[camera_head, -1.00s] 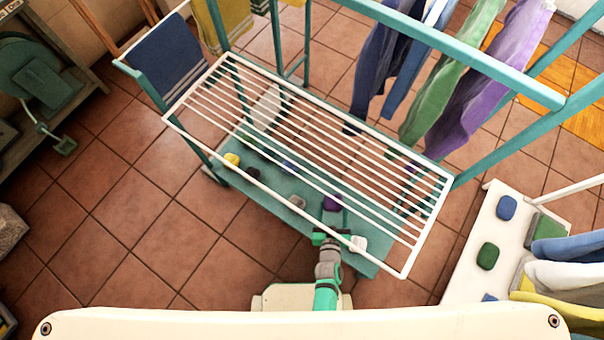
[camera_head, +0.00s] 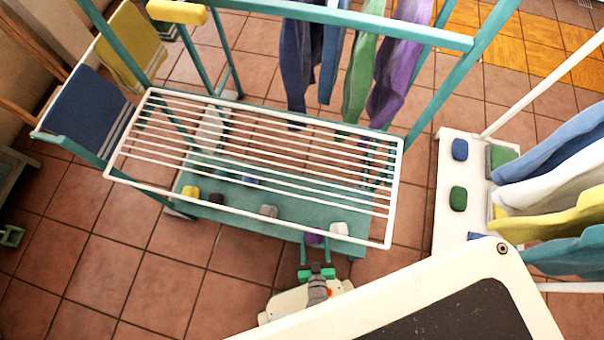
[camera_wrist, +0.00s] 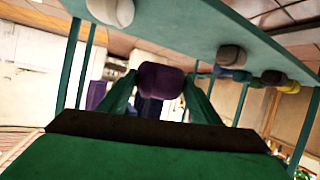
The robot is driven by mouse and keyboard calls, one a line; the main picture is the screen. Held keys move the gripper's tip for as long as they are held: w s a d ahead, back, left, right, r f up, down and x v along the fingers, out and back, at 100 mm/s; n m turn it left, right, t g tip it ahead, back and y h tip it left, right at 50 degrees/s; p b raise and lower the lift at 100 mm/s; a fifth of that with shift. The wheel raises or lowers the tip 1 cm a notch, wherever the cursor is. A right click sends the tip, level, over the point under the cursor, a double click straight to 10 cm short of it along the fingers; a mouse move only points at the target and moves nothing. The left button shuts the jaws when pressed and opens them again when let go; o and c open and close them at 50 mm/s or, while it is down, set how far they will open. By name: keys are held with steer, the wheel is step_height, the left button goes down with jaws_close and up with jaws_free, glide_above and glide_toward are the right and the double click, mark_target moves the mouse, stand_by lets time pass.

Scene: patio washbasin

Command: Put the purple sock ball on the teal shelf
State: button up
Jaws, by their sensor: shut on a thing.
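The purple sock ball (camera_head: 314,239) is between the fingers of my gripper (camera_head: 315,255), at the front edge of the teal shelf (camera_head: 236,203) in the head view. The wrist view shows the ball (camera_wrist: 161,80) pinched between both green fingertips, with the shelf (camera_wrist: 185,25) across the top of the upside-down picture. The ball appears apart from the shelf surface there. A white ball (camera_head: 338,229) and a grey ball (camera_head: 268,212) lie on the shelf on either side. My gripper is shut on the purple ball.
A white wire rack (camera_head: 398,190) spans above the shelf. Yellow (camera_head: 190,191) and dark balls (camera_head: 216,199) lie further left on the shelf. Tiled floor in front is open.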

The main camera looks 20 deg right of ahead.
mark_target(310, 235)
steer(key=w, duration=0.1)
steer(key=w+f, duration=0.1)
steer(key=w, duration=0.1)
steer(key=shift+w+a+f, duration=0.25)
steer(key=shift+w+f, duration=0.1)
steer(key=w+f, duration=0.1)
steer(key=f, duration=0.1)
steer(key=w+f, duration=0.2)
steer(key=shift+w+f, duration=0.15)
steer(key=shift+w, duration=0.05)
steer(key=shift+w+a+f, duration=0.3)
steer(key=shift+w+f, duration=0.1)
steer(key=shift+f, duration=0.15)
steer(key=shift+w+f, duration=0.35)
steer(key=shift+w, duration=0.05)
step_height(310, 235, down, 2)
steer(key=shift+w+f, duration=0.1)
steer(key=shift+w, duration=0.05)
steer(key=shift+f, duration=0.4)
steer(key=shift+s, duration=0.2)
steer(key=shift+f, duration=0.1)
steer(key=o, duration=1)
steer(key=shift+a, duration=0.1)
